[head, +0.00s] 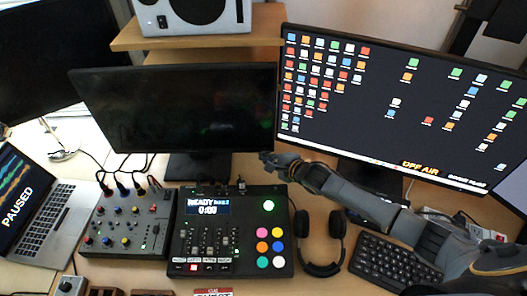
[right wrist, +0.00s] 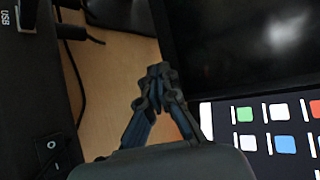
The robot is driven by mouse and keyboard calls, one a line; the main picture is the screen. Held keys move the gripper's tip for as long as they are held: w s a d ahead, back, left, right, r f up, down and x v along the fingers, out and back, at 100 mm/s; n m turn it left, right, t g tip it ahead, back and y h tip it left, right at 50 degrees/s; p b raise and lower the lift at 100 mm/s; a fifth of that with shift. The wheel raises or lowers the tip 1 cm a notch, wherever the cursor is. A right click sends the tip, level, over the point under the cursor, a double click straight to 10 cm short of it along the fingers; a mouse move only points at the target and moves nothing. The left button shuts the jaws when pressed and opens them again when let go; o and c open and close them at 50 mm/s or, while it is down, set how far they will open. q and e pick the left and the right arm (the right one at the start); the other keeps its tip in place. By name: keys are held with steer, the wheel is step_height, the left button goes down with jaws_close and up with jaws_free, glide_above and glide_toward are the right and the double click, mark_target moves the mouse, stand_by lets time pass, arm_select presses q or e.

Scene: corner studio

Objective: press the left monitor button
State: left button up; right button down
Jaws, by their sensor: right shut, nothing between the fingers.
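The left monitor (head: 175,105) has a dark screen and stands on a black stand left of centre. Its dark screen also shows at upper right in the right wrist view (right wrist: 240,45). I cannot make out its button in either view. My right gripper (head: 268,158) is shut and empty. In the head view its tips appear just below the monitor's lower right corner; whether they touch it I cannot tell. In the right wrist view the closed fingertips (right wrist: 157,72) show against bare wood, left of the screen. My left gripper is not in view.
The right monitor (head: 400,100) shows icons and "OFF AIR". A black control deck (head: 230,230), a grey mixer (head: 128,222), a laptop (head: 35,210), headphones (head: 320,250) and a keyboard (head: 390,262) crowd the desk. Cables run behind the mixer.

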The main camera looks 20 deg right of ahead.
steer(key=shift+w, duration=0.2)
stand_by(0.4)
steer(key=shift+s, duration=0.1)
steer(key=shift+s+a+p, duration=0.15)
steer(key=shift+s+p, duration=0.4)
steer(key=shift+p, duration=0.05)
steer(key=s+p, duration=0.1)
steer(key=s, duration=0.1)
steer(key=s+a+p, duration=0.1)
steer(key=s+p, duration=0.2)
steer(key=shift+s+a, duration=0.35)
steer(key=shift+s, duration=0.05)
